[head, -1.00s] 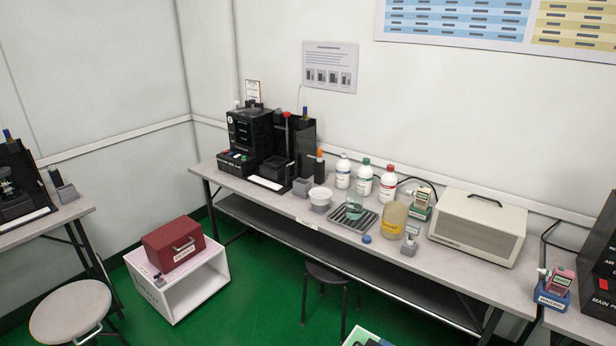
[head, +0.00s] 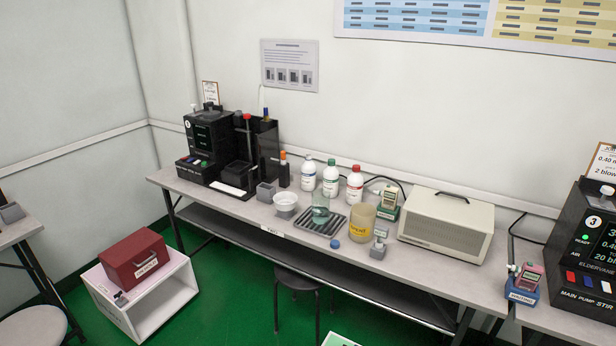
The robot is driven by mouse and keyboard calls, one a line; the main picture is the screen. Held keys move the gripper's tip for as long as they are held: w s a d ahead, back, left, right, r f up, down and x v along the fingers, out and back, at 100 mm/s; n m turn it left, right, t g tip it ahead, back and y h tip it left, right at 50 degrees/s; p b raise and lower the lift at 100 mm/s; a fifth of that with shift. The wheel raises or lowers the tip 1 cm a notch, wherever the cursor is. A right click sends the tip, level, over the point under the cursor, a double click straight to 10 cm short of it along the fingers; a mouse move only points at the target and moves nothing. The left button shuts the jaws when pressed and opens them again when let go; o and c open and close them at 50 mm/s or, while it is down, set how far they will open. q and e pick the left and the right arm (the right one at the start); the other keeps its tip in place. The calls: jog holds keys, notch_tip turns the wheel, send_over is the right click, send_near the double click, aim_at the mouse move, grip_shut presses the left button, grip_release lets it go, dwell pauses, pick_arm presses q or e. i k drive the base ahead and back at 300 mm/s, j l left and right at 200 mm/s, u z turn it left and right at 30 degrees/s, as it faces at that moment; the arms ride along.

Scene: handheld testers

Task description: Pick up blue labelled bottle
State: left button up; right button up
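Three white labelled bottles stand upright in a row at the back of the long table. The left one, with a white cap and a bluish label, looks like the blue labelled bottle (head: 308,172). Beside it stand a green-capped bottle (head: 330,178) and a red-capped bottle (head: 354,184). The label text is too small to read. Neither of my grippers is in the head view.
A stool (head: 298,287) stands partly under the table's front edge.

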aim_at(308, 168)
jog(key=i+j, duration=0.15)
jog(key=j, duration=0.55)
jog(key=i+j+z, duration=0.1)
jog(key=j, duration=0.6)
jog(key=i+j, duration=0.1)
jog(key=j, duration=0.6)
jog(key=i+j+z, duration=0.15)
jog(key=i+j, duration=0.2)
jog(key=i, duration=0.25)
jog(key=i+j+z, duration=0.15)
jog(key=i+j, duration=0.2)
jog(key=i, duration=0.2)
jog(key=i+z, duration=0.1)
jog(key=i, duration=1.15)
